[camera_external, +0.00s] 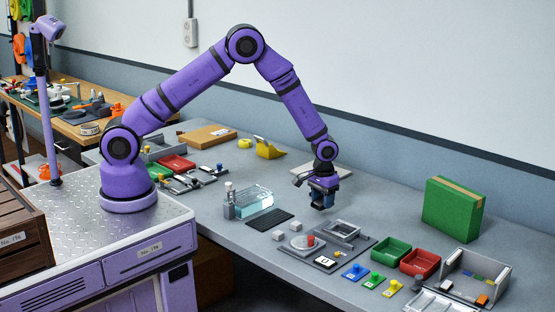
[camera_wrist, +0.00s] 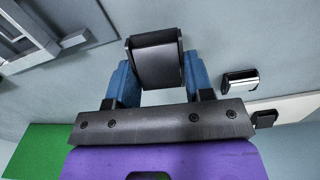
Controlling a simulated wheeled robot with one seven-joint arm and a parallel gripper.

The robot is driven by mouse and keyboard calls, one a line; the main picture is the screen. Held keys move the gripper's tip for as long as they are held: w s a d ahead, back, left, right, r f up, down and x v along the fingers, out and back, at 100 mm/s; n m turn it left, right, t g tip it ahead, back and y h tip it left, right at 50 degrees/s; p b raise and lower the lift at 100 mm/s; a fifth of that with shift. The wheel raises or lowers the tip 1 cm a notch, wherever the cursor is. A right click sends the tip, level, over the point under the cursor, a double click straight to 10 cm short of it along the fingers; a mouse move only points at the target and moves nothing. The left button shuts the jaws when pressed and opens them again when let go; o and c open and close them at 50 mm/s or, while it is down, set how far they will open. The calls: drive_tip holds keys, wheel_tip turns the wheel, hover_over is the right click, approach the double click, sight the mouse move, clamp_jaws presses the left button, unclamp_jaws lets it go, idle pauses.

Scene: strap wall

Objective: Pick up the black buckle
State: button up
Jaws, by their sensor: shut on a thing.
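The black buckle (camera_wrist: 157,58) sits between the blue fingers of my gripper (camera_wrist: 160,78) in the wrist view. The fingers press on its left and right sides. In the external view my gripper (camera_external: 322,198) points down over the middle of the grey table, and appears to be above its surface. The buckle is too small and dark there to tell from the fingers.
A grey fixture plate with a square frame (camera_external: 345,229) lies in front of my gripper. A clear tank (camera_external: 254,201) and a black pad (camera_external: 270,219) stand to the left. Green (camera_external: 391,250) and red (camera_external: 420,262) trays and a green box (camera_external: 453,209) are to the right.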

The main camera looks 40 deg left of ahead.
sight(310, 163)
drive_tip(key=s+a, duration=0.2)
drive_tip(key=s, duration=0.2)
drive_tip(key=s+a+r, duration=0.1)
drive_tip(key=s+a, duration=0.2)
drive_tip(key=s, duration=0.2)
drive_tip(key=s+a+r, duration=0.1)
drive_tip(key=s+a, duration=0.2)
drive_tip(key=s, duration=0.1)
drive_tip(key=shift+s+a, duration=0.2)
drive_tip(key=shift+s, duration=0.15)
wheel_tip(310, 163, up, 6)
drive_tip(key=w+a+n, duration=0.1)
drive_tip(key=w+a, duration=2)
drive_tip(key=w, duration=0.1)
wheel_tip(310, 163, down, 4)
drive_tip(key=shift+w+d+f, duration=0.1)
drive_tip(key=shift+f, duration=0.35)
drive_tip(key=shift+w+d+f, duration=0.1)
drive_tip(key=shift+w, duration=0.35)
drive_tip(key=w+d, duration=0.1)
drive_tip(key=w, duration=0.4)
drive_tip(key=w+d+f, duration=0.1)
drive_tip(key=w, duration=0.4)
drive_tip(key=w+d, duration=0.1)
drive_tip(key=w, duration=0.4)
drive_tip(key=shift+f, duration=0.3)
drive_tip(key=shift+s+f, duration=0.1)
drive_tip(key=shift+f, duration=1.55)
